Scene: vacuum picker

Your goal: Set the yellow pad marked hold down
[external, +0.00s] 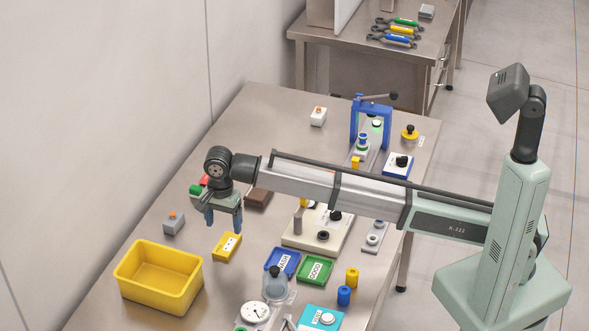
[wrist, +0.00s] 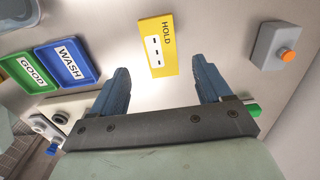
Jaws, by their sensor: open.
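The yellow pad marked HOLD (external: 227,247) lies on the steel bench, right of the yellow bin. In the wrist view the same pad (wrist: 158,46) shows its HOLD lettering and a white patch with dark marks. My gripper (external: 224,222) is just behind and above the pad in the external view, pointing down. In the wrist view its blue fingers (wrist: 161,72) are spread apart with nothing between them. The pad appears beyond the fingertips, apart from them.
A yellow bin (external: 160,278) stands at the front left. A grey box with an orange button (external: 174,224) is left of my gripper. The blue WASH tray (external: 282,262) and green GOOD tray (external: 315,270) lie to the right. Bare bench surrounds the pad.

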